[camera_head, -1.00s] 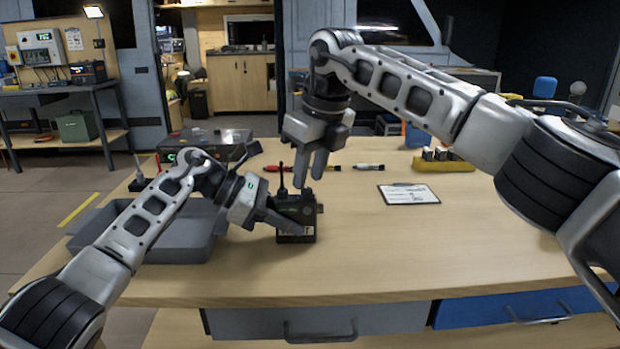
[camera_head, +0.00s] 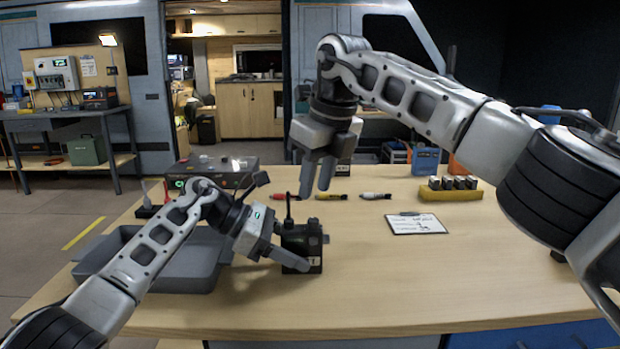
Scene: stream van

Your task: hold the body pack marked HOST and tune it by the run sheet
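A dark body pack (camera_head: 315,240) with a short antenna stands upright on the table. Its marking is too small to read. My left gripper (camera_head: 296,262) is at the pack, with one finger lying across its lower front. The other finger is hidden, so I cannot tell whether it grips. My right gripper (camera_head: 315,193) hangs above and behind the pack, fingers pointing down with a narrow gap and nothing between them. A clipboard with a white sheet (camera_head: 416,224) lies to the right; its writing is unreadable.
A grey tray (camera_head: 170,279) is at the left, partly behind my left arm. A dark receiver box (camera_head: 240,174) stands behind it. A yellow holder (camera_head: 451,194) is at back right. The front right table is clear.

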